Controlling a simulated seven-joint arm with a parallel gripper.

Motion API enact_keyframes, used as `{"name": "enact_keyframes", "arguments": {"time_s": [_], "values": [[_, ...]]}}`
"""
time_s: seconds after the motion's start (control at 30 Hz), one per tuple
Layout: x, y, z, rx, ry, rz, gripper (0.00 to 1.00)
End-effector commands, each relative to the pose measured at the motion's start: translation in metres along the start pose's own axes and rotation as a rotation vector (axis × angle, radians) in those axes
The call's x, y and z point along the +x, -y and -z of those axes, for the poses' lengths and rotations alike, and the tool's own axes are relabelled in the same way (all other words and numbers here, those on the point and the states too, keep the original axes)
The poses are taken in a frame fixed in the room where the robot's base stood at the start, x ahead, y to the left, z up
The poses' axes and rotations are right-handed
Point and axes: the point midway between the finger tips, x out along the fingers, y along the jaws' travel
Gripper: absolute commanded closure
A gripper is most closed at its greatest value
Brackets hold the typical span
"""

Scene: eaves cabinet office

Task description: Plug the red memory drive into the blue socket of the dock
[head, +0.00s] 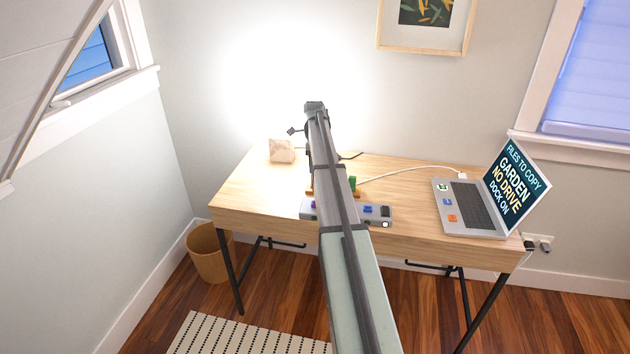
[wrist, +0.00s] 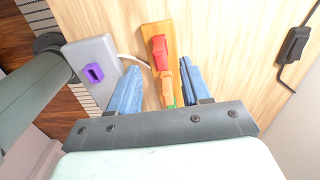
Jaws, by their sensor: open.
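The red memory drive (wrist: 158,52) lies on a narrow wooden holder (wrist: 148,32) in the wrist view, in line with an orange drive (wrist: 167,88) and a bit of green (wrist: 177,100). My gripper (wrist: 160,67) is open, its blue fingers either side of this row and holding nothing. Whether they touch the drives, I cannot tell. The grey dock (head: 345,210) lies along the desk's front; its blue socket (head: 370,210) is right of my arm. The dock's purple socket (wrist: 93,73) shows in the wrist view. In the head view my arm hides the gripper and the red drive.
A green drive (head: 352,183) shows beside my arm. An open laptop (head: 470,205) stands at the right, its screen reading "NO DRIVE" and "DOCK ON". A white cable (head: 410,170) crosses the desk. A beige block (head: 281,151) stands back left. A black corded box (wrist: 293,45) lies right.

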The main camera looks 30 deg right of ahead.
Motion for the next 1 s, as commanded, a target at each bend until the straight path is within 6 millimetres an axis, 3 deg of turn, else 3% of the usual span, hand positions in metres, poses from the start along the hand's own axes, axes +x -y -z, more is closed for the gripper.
{"name": "enact_keyframes", "arguments": {"time_s": [0.37, 0.63, 0.9, 1.0], "values": [[0.027, 0.0, 0.001, -0.001, 0.0, -0.001, 0.52], [0.06, 0.0, 0.003, -0.001, 0.0, -0.001, 0.52], [0.066, 0.0, 0.003, -0.001, 0.0, 0.001, 0.52], [0.065, 0.0, 0.003, -0.001, 0.0, 0.001, 0.6]]}}
